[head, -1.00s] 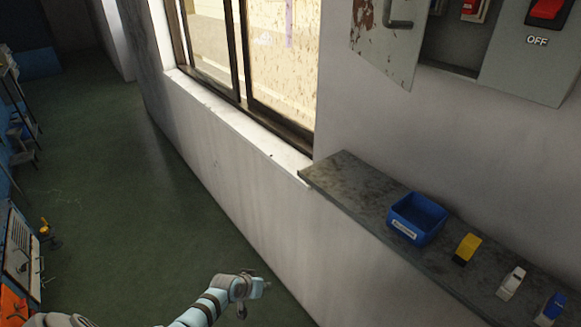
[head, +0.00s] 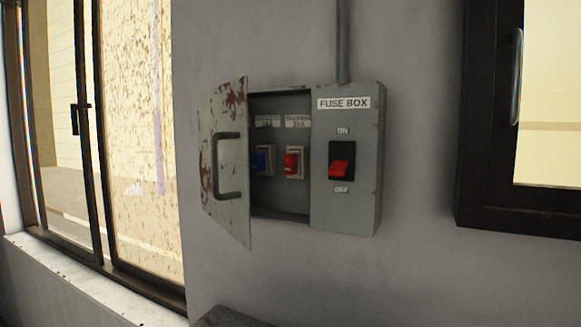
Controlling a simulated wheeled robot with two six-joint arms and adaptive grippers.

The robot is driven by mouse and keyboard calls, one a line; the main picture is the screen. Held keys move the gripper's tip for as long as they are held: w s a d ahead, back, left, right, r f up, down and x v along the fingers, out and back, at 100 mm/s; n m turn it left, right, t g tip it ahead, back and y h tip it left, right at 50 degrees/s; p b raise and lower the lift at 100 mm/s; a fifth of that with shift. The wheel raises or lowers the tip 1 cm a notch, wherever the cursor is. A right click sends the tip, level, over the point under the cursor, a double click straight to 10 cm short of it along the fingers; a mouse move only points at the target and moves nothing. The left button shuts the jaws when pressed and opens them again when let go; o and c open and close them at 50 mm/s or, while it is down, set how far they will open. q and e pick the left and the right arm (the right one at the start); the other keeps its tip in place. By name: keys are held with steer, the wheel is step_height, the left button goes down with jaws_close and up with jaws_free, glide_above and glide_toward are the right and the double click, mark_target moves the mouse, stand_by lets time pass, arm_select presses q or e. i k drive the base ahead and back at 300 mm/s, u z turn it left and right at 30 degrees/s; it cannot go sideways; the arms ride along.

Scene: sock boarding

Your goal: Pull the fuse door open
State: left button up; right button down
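The grey fuse box (head: 345,215) hangs on the wall in the middle of the head view. Its fuse door (head: 227,160), grey with rust patches and a dark handle (head: 228,166), stands swung out to the left, so the compartment behind it shows. Inside are a blue fuse (head: 259,160), partly hidden by the door's edge, and a red fuse (head: 291,164). A red switch (head: 341,166) sits on the box's right panel. Neither of my grippers is in view, and nothing touches the door.
A conduit (head: 342,40) runs up from the box. A dark-framed window (head: 88,130) is at the left, and another dark frame with a handle (head: 516,75) is at the right. A corner of the grey shelf (head: 228,318) shows below.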

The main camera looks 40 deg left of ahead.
mark_target(223, 110)
steer(key=z, duration=0.05)
steer(key=k, duration=1.05)
steer(key=z, duration=0.25)
